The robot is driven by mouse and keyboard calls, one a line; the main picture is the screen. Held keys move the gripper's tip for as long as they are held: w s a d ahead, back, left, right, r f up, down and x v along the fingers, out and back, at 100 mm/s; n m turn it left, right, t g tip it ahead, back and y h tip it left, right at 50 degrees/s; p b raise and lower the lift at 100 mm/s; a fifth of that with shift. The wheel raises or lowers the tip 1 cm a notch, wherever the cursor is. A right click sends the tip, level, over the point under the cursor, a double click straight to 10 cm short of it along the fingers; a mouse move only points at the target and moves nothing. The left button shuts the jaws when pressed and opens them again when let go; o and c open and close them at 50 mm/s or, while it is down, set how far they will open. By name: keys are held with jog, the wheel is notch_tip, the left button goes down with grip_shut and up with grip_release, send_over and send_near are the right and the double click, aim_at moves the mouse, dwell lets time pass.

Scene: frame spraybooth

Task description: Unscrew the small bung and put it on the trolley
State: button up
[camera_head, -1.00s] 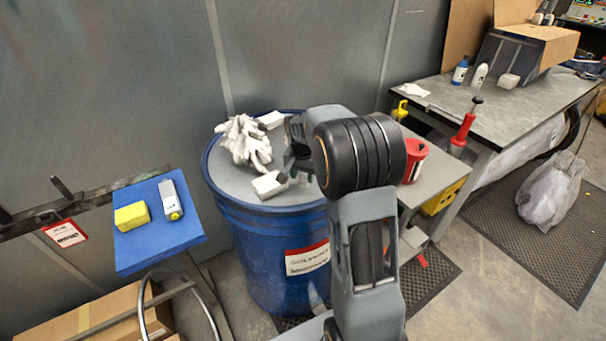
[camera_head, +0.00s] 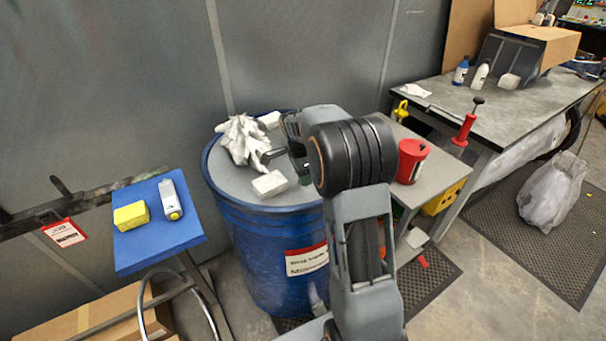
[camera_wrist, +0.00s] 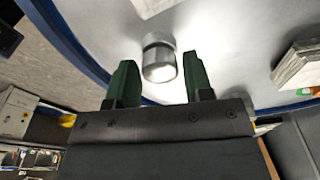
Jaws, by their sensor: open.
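The small bung (camera_wrist: 160,62) is a short metallic cylinder on the pale drum lid (camera_wrist: 225,40) in the wrist view. My gripper (camera_wrist: 160,78) is open, with one dark green finger on each side of the bung; the gap between them is empty apart from it. I cannot tell whether either finger touches it. In the head view my gripper (camera_head: 288,163) is over the lid of the blue drum (camera_head: 262,250), partly hidden by my arm, and the bung is hidden. A grey-topped stand, which looks like the trolley (camera_head: 441,172), is right of the drum.
White gloves (camera_head: 243,140) and white blocks (camera_head: 269,184) lie on the lid near my gripper. A red can (camera_head: 411,161) stands on the trolley. A blue-topped stand (camera_head: 160,240) at left holds a yellow sponge (camera_head: 131,216). A workbench (camera_head: 520,115) is at right.

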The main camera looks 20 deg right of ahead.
jog(key=m, duration=0.4)
jog(key=shift+m+g, duration=0.3)
jog(key=m, duration=0.4)
jog(key=shift+d+m+y, duration=0.1)
jog(key=shift+m+y, duration=0.2)
jog(key=shift+c, duration=0.3)
jog(key=c, duration=0.5)
jog(key=n, duration=0.4)
jog(key=shift+n, duration=0.3)
jog(key=shift+c, duration=0.2)
jog(key=shift+n, duration=0.8)
jog(key=n, duration=0.3)
